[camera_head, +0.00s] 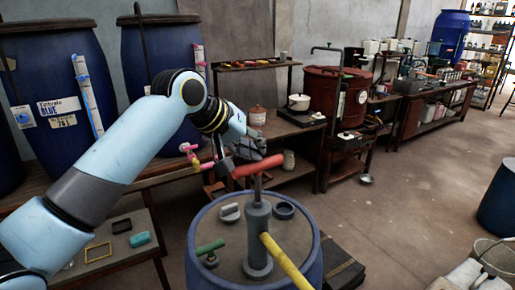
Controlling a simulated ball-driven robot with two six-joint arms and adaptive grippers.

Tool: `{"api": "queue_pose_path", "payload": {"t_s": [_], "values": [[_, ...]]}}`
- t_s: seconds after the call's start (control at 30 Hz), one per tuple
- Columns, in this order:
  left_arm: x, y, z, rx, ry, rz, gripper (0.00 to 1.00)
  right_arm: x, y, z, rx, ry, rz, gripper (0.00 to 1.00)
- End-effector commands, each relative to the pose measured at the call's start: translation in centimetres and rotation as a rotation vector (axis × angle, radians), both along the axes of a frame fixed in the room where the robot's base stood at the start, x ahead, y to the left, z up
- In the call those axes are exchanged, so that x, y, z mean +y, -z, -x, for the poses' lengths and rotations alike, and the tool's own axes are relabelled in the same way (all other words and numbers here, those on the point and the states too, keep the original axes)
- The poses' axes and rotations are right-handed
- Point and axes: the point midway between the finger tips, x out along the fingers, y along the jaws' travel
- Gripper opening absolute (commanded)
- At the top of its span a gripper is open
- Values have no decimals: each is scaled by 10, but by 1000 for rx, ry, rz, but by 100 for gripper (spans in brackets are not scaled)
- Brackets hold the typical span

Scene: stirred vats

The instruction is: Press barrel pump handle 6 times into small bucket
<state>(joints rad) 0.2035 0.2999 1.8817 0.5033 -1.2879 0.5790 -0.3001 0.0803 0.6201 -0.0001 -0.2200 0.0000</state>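The barrel pump (258,235) is a grey upright cylinder on the lid of a blue barrel (205,270). Its red crossbar handle (257,166) sits on top of a raised rod. A yellow spout (285,262) slopes from the pump toward the lower right and leaves the picture. My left gripper (248,147) is at the handle, just behind and above its middle. Its fingers are dark and partly hidden, so I cannot tell whether they close on the handle.
On the lid are a green-handled valve (209,248), a grey bung (230,212) and a dark ring cap (284,210). Large blue vats (60,75) stand behind at left. A bench (290,128) holds a white pot (299,102).

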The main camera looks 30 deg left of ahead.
Motion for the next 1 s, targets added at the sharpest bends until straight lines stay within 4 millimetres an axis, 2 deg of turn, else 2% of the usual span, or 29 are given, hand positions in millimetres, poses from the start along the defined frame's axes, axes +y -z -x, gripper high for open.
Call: {"api": "queue_pose_path", "payload": {"t_s": [0.1, 0.53, 0.73, 1.0], "values": [[0, -8, 0, 0, 0, 0, 0, 0, -9, 0, 0, 0, 0, 70], [0, -12, 0, -1, 1, 1, 0, 0, -13, 0, 0, 0, 0, 70], [0, -32, 0, -2, 1, 1, 0, 0, -35, -1, -1, 0, 0, 70], [0, -57, -1, -4, 0, 0, 0, 0, -31, -1, -1, 0, 0, 70]]}}
